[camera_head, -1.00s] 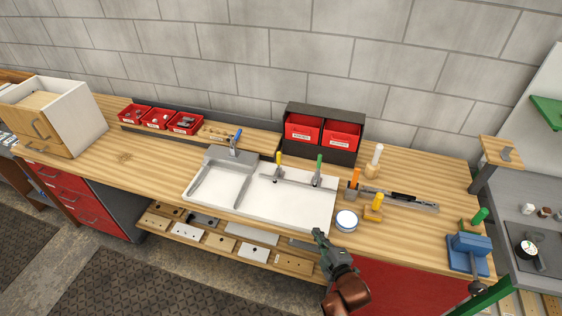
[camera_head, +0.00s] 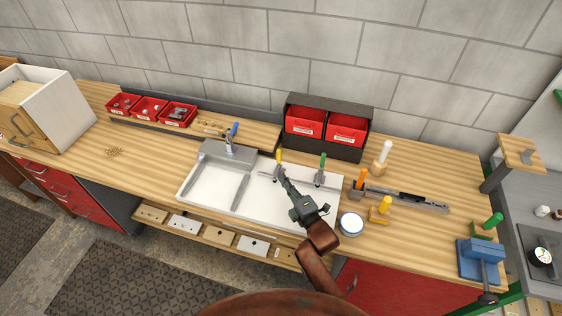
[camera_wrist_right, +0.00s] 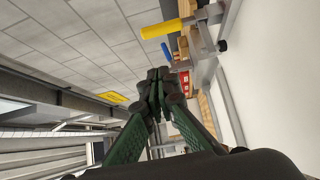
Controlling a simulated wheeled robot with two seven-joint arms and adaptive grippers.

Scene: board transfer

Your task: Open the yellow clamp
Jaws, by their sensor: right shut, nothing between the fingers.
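The yellow clamp (camera_head: 279,157) is at the back of the white tray, with its handle standing up. My right gripper (camera_head: 281,174) is shut and empty over the tray, its tips close to the clamp's base in the head view. In the right wrist view the yellow handle (camera_wrist_right: 167,32) lies above and a little right of my right fingertips (camera_wrist_right: 158,77), apart from them in the picture. The gripper and arm hide part of the bar and tray below the clamp. My left gripper is not in view.
A green-handled clamp (camera_head: 322,163) stands to the right on the same white tray (camera_head: 215,182). A blue-handled clamp (camera_head: 233,132) is at the left back.

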